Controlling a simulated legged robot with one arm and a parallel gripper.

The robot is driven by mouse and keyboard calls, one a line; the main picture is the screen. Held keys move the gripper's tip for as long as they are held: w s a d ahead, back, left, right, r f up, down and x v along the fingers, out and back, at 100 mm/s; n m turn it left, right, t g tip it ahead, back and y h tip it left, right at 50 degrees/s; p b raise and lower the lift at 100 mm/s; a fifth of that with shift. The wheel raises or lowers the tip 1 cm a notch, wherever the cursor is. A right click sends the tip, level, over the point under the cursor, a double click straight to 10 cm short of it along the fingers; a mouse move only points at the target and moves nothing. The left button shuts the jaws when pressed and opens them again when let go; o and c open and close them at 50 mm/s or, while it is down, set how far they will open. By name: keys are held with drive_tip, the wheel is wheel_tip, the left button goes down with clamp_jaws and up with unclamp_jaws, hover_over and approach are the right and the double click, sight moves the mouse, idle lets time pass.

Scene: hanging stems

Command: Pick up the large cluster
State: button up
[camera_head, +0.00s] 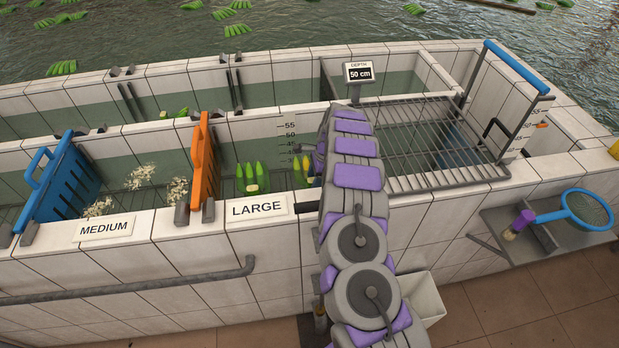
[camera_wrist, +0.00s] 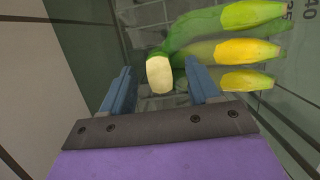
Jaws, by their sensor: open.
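In the wrist view, a banana cluster (camera_wrist: 205,45) with green and yellow fingers lies partly under water, its fingers pointing right. Its pale cut stem (camera_wrist: 160,75) shows between the blue-grey fingers of my gripper (camera_wrist: 158,68), which is open. Contact with the stem cannot be told. In the head view, a yellow-green cluster (camera_head: 302,168) shows in the compartment labelled LARGE (camera_head: 258,208), just left of my arm and partly hidden by it. A second, green cluster (camera_head: 251,177) floats to its left. My gripper's fingers are hidden behind my arm in the head view.
An orange divider (camera_head: 204,160) stands left of the green cluster; a blue divider (camera_head: 62,180) stands farther left. A metal rack (camera_head: 435,145) covers the tank to the right. A depth display (camera_head: 359,72) reads 50 cm. A blue-rimmed net (camera_head: 585,210) rests on a side shelf.

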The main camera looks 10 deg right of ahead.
drive_tip(key=shift+c, duration=0.4)
clamp_jaws()
